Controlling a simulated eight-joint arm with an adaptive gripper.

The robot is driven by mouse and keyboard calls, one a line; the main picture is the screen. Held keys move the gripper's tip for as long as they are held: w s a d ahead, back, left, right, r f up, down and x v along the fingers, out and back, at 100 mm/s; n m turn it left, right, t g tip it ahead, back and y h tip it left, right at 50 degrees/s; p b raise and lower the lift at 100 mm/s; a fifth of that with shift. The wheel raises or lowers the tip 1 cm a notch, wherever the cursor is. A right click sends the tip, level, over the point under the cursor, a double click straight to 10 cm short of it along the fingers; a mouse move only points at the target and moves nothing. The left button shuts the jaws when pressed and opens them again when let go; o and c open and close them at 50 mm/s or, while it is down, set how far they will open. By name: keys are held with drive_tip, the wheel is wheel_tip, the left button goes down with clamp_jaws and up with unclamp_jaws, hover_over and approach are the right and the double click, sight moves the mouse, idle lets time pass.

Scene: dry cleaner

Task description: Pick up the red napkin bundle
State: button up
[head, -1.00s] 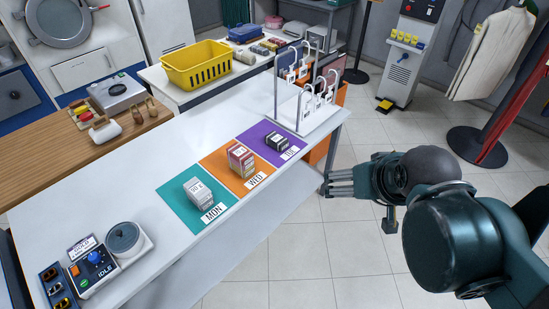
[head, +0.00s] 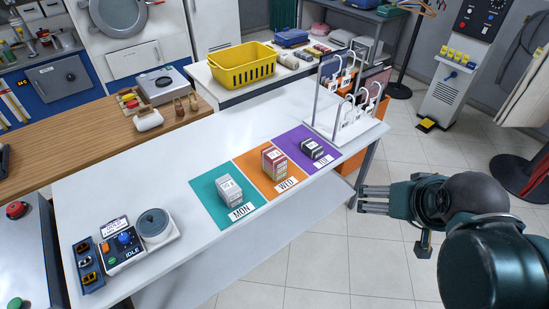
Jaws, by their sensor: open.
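The red napkin bundle (head: 274,163) is a small red and white stack. It stands on the orange mat (head: 286,187) marked WED, on the white table. My gripper (head: 362,199) is at the right, past the table's right edge and over the floor. Its fingers point left, and it is open and empty, well apart from the bundle.
A white-grey bundle (head: 229,192) stands on the teal MON mat (head: 207,200), and a dark bundle (head: 313,149) on the purple mat (head: 293,141). A white rack with hooks (head: 342,125) stands at the table's right end. A dial device (head: 122,244) is at front left.

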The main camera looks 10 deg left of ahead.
drive_tip(key=shift+o, duration=0.5)
drive_tip(key=w+a+r+m+g+p, duration=0.1)
drive_tip(key=w+a, duration=0.3)
drive_tip(key=w, duration=0.3)
drive_tip(key=w+a+m+g, duration=0.1)
drive_tip(key=w+a+m, duration=0.1)
drive_tip(key=w+a, duration=0.35)
drive_tip(key=w+a+r+m+g+p, duration=0.1)
drive_tip(key=w+a, duration=0.2)
drive_tip(key=w, duration=0.6)
drive_tip(key=w+a+f+m, duration=0.1)
drive_tip(key=w+a+f, duration=0.4)
drive_tip(key=a+f, duration=0.1)
drive_tip(key=w+a+f+m+g+h+p, duration=0.1)
drive_tip(key=w+a+f+m, duration=0.1)
drive_tip(key=w+a+f, duration=0.3)
drive_tip(key=w+a+f+m+g+h+p, duration=0.1)
drive_tip(key=w+a+f, duration=0.4)
drive_tip(key=a, duration=0.6)
wheel_tip(320, 180, down, 2)
drive_tip(key=shift+a+f+m, duration=0.1)
drive_tip(key=shift+f+m, duration=0.1)
drive_tip(key=shift+m, duration=0.2)
drive_tip(key=shift+a+f, duration=0.35)
drive_tip(key=shift+f, duration=0.1)
